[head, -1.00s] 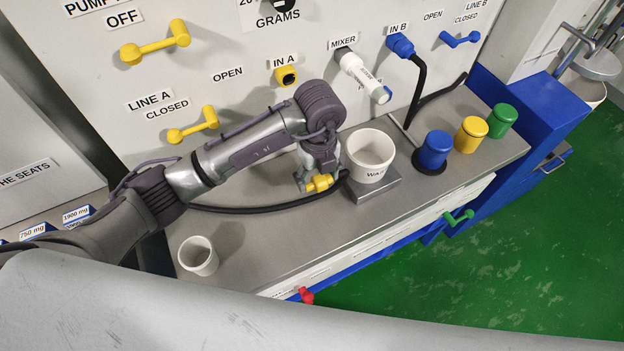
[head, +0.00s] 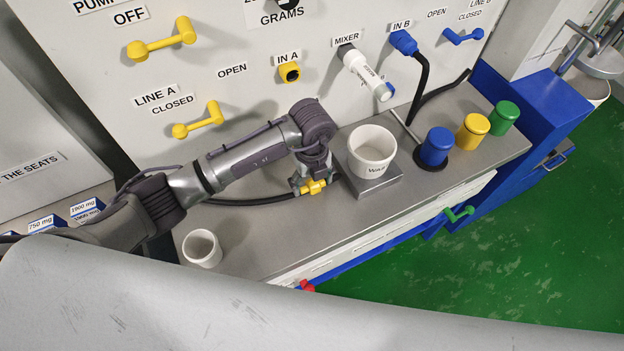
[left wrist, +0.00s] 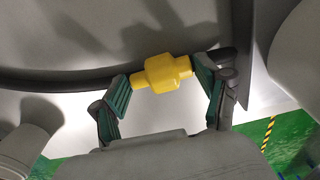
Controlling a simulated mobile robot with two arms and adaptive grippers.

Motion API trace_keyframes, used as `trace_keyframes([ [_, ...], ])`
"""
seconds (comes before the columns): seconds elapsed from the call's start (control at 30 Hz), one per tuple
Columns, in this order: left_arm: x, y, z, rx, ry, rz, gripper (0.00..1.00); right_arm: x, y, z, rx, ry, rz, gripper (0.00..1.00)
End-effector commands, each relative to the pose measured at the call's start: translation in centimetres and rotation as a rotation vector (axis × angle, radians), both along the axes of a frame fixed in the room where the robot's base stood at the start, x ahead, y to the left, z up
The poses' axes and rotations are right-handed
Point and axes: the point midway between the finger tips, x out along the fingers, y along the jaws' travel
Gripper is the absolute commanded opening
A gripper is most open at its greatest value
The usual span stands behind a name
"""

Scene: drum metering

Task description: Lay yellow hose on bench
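The yellow hose is a dark line with a yellow end fitting (head: 314,188); the dark line (head: 250,201) runs along the bench below the panel. My left gripper (head: 312,182) is low over the bench (head: 265,235), left of the scale. In the left wrist view, the fingers (left wrist: 162,78) press on both ends of the yellow fitting (left wrist: 165,72), and the dark hose (left wrist: 60,82) shows behind. I cannot tell whether the fitting touches the bench. My right gripper is not in view.
A white cup (head: 372,148) stands on a scale (head: 374,186) right of the gripper. Another white cup (head: 202,248) stands at the front left. The yellow IN A port (head: 290,72) is empty. Blue, yellow and green capped items (head: 436,147) stand at the right. Bench front-centre is clear.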

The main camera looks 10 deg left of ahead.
Motion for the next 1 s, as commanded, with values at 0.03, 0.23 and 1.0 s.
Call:
trace_keyframes([
  [0.03,0.0,0.0,0.0,0.0,0.0,0.0,0.88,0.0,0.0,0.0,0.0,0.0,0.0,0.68],
  [0.23,0.0,0.0,0.0,0.0,0.0,0.0,0.94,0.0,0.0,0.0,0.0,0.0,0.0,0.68],
  [1.0,0.1,0.1,10.3,-0.001,-0.004,-0.001,0.94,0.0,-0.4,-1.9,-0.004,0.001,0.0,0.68],
])
